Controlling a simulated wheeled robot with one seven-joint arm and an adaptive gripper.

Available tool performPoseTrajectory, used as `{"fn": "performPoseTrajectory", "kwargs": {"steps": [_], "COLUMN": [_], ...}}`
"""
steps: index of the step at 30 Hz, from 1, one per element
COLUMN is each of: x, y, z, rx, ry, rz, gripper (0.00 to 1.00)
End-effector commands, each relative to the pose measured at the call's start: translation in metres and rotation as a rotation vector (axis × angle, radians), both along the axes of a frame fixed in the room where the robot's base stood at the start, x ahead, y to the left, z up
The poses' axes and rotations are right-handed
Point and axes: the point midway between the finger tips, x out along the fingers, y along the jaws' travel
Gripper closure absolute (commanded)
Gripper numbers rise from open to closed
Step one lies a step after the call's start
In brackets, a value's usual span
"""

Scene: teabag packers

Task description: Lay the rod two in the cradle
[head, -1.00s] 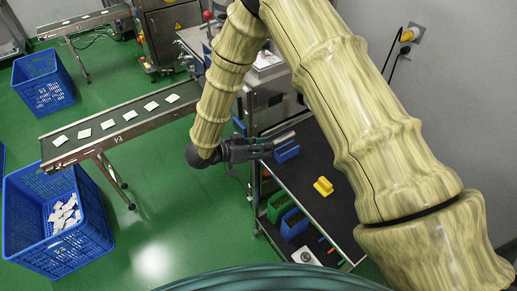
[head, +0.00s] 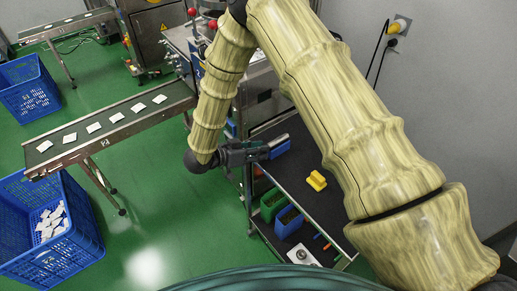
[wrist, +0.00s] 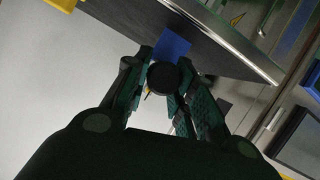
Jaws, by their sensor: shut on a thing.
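My gripper (head: 258,152) is shut on a grey rod (head: 280,140), which sticks out to the right over the dark shelf. In the wrist view, the rod (wrist: 163,77) shows as a dark round end between my fingers. A blue block (head: 279,151) sits on the shelf just beside and below the rod; it shows beyond the rod in the wrist view (wrist: 172,46). I cannot tell whether rod and block touch. A yellow notched block (head: 316,181) stands nearer on the same shelf. I cannot tell which block is the cradle.
The dark shelf (head: 325,210) is bare around the yellow block. Below it are a green bin (head: 272,204), a blue bin (head: 289,222) and a white plate (head: 302,256). A conveyor (head: 75,146) with teabags and a blue crate (head: 80,254) stand left.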

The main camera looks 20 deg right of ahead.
Motion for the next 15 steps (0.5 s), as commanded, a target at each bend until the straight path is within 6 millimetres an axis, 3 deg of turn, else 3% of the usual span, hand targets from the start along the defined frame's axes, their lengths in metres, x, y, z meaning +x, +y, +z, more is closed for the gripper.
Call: {"fn": "performPoseTrajectory", "kwargs": {"steps": [9,10,13,15], "x": [0.0002,0.0002,0.0001,0.0000], "y": [0.0000,0.0000,0.0000,0.0000], "z": [-0.0005,-0.0005,-0.0005,-0.0006], "rx": [-0.001,-0.001,-0.001,0.000], "ry": [0.000,0.000,0.000,0.000], "rz": [0.000,0.000,0.000,0.000], "gripper": [1.00,0.71,0.53,0.49]}}
